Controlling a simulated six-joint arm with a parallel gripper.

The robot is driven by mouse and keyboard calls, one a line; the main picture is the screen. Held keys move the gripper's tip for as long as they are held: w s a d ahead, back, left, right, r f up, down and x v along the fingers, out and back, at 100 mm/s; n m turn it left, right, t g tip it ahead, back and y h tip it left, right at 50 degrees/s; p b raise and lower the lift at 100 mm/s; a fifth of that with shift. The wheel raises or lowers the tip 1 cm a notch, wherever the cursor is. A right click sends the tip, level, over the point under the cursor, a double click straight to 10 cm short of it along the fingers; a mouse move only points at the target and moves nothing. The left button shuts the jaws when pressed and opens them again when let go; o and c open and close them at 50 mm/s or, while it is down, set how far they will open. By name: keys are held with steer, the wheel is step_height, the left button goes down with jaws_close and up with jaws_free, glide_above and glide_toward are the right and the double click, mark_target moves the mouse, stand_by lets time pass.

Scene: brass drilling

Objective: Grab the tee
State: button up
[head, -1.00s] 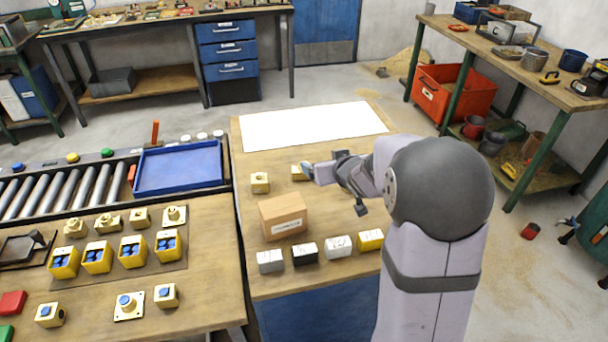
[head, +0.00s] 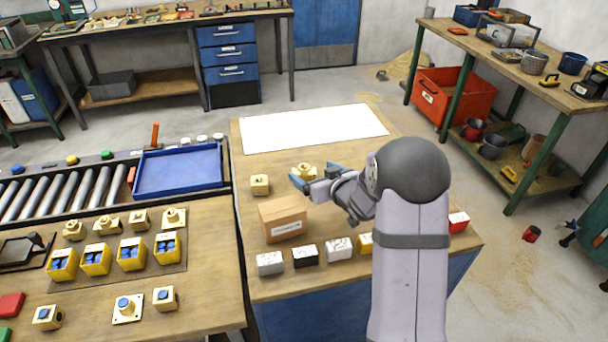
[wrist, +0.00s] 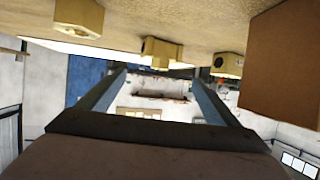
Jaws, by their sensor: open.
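Two brass fittings show on the right bench in the head view. One is a wide piece with a raised boss (head: 304,170), tee-like in outline; the other is a blockier piece (head: 260,184) to its left. I cannot tell for certain which is the tee. In the wrist view, which is upside down, the wide piece (wrist: 162,51) lies ahead between the finger lines, the block with a dark hole (wrist: 228,65) to its right, and a third brass piece (wrist: 78,16) to the left. My gripper (head: 314,180) is open and empty, just short of the wide piece.
A cardboard box (head: 284,218) stands close left of my gripper, and at right in the wrist view (wrist: 288,65). Several small blocks, including a white one (head: 338,248), line the front. A white sheet (head: 312,126) lies behind. The left bench holds more brass fittings.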

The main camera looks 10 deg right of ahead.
mark_target(305, 168)
steer(key=shift+w+f, duration=0.25)
steer(key=shift+f, duration=0.25)
steer(key=shift+p+x, duration=0.3)
steer(key=shift+x, duration=0.7)
steer(key=shift+p+x, duration=0.6)
steer(key=shift+x, duration=1.9)
steer(key=c, duration=1.5)
steer(key=shift+r, duration=0.15)
steer(key=shift+c, duration=0.3)
